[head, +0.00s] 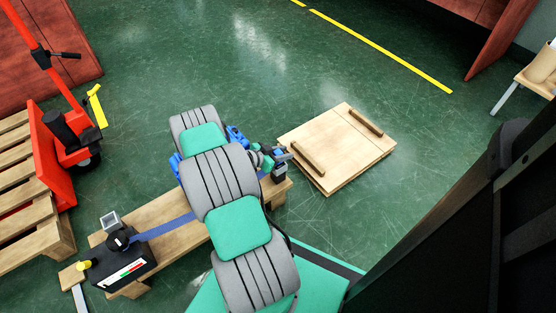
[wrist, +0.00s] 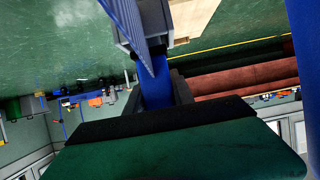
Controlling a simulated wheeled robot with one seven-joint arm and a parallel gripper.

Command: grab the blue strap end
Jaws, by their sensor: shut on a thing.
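The blue strap (head: 165,228) runs taut from a black box (head: 125,266) with a coloured label, along a wooden beam, and passes behind my arm. The strap's very tip is hidden by the jaws.
A wooden beam (head: 178,208) lies under the strap. A wooden panel with two bars (head: 335,148) lies on the floor right of my gripper. A red pallet truck (head: 55,155) and a wooden pallet (head: 22,190) stand at the left. The green floor behind is clear.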

